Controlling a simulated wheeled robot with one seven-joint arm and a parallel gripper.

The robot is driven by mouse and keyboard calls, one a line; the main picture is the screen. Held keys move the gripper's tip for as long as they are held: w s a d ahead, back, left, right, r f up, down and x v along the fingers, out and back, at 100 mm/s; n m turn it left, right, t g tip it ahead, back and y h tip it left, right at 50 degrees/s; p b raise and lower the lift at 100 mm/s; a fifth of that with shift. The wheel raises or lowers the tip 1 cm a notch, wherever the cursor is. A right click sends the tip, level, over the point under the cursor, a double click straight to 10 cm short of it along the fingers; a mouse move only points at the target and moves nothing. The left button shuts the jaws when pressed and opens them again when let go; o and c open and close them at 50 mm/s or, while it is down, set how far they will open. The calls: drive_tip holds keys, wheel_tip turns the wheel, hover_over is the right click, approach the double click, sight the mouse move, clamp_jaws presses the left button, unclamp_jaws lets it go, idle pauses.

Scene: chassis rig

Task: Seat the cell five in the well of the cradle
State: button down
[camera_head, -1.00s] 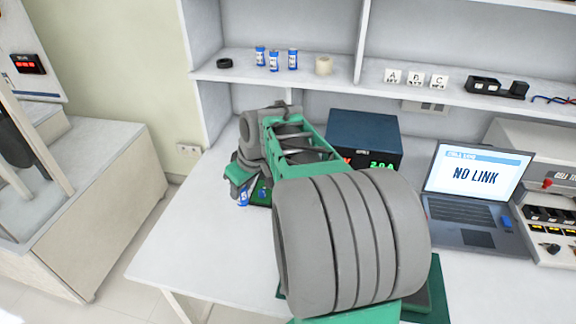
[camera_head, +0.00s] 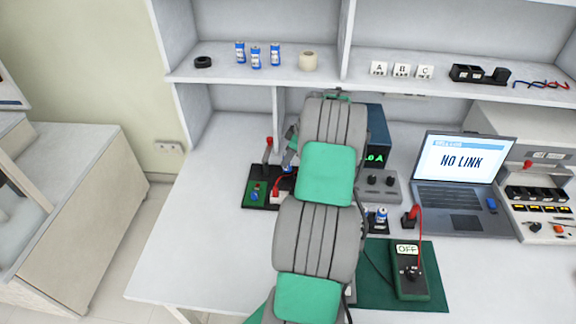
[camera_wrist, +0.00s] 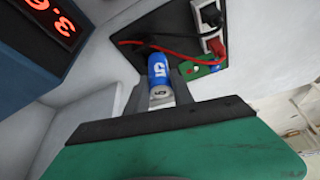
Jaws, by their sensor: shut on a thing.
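Cell five (camera_wrist: 158,70), a blue cylinder with a white 5, is between the fingers of my gripper (camera_wrist: 160,92) in the wrist view, its pale marked end toward the camera. My gripper is shut on it. Beyond it is a dark board (camera_wrist: 175,30) carrying a white block (camera_wrist: 206,18) with black and red plugs, a red wire and a small green plate (camera_wrist: 203,68). The board (camera_head: 258,201) also shows in the head view, left of my arm. My arm hides most of my gripper there. I cannot make out the cradle's well or whether the cell touches it.
A red-handled lever (camera_head: 268,150) rises at the board's back. A power supply (camera_head: 378,135) stands behind my arm. A laptop (camera_head: 460,180), a meter (camera_head: 409,270) and another cell (camera_head: 381,214) are at right. Several cells (camera_head: 257,57) stand on the shelf. The left front bench is clear.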

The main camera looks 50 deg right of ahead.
drive_tip(key=shift+w+d+f, duration=0.3)
drive_tip(key=shift+f, duration=0.15)
drive_tip(key=shift+w+d+f, duration=0.25)
drive_tip(key=shift+f, duration=0.15)
wheel_tip(320, 180, down, 3)
drive_tip(key=shift+s+a+r+b, duration=0.1)
drive_tip(key=shift+b, duration=0.6)
drive_tip(key=shift+s+a+f, duration=0.1)
drive_tip(key=shift+f, duration=0.25)
drive_tip(key=c, duration=1.4)
unclamp_jaws()
drive_tip(key=shift+f, duration=0.15)
drive_tip(key=o, duration=0.3)
drive_tip(key=shift+r, duration=0.2)
drive_tip(key=shift+w+d, duration=0.2)
drive_tip(key=shift+r, duration=0.2)
